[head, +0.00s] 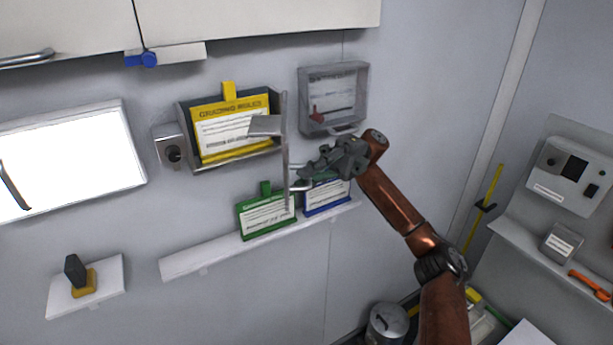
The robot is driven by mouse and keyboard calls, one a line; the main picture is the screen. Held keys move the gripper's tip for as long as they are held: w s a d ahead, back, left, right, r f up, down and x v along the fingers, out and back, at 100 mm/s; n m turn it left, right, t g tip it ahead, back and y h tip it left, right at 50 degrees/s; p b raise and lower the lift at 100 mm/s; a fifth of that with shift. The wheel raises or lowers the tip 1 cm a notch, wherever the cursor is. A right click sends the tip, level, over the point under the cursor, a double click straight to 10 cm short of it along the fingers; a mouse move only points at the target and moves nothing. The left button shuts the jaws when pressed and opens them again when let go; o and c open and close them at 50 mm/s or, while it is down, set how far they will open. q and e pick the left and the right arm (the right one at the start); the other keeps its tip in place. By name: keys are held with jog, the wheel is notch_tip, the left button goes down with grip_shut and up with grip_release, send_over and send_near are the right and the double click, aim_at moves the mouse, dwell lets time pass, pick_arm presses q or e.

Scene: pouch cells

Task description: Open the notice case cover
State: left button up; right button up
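The notice case (184,128) is a dark open-fronted box on the wall, with a yellow "GRADING RULES" card (225,128) inside it. A thin grey panel (286,140), seen nearly edge-on, stands out at the case's right side and looks like its cover swung open. A flat grey tab (265,126) juts left from it, in front of the card. My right gripper (294,178) is just right of the panel's lower part, its fingers apart with nothing visible between them. Whether a finger touches the panel is unclear. My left gripper is not in view.
A clear-fronted box (333,98) hangs right of the case, above my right gripper. A knob unit (169,147) is at the case's left. Below, a white ledge (200,260) bears green (266,215) and blue (326,197) cards. Cabinets (250,22) overhang the wall.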

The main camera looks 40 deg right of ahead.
jog(key=o, duration=0.3)
jog(key=shift+o, duration=0.3)
jog(key=v, duration=0.7)
jog(key=shift+d, duration=0.15)
jog(key=shift+f, duration=0.15)
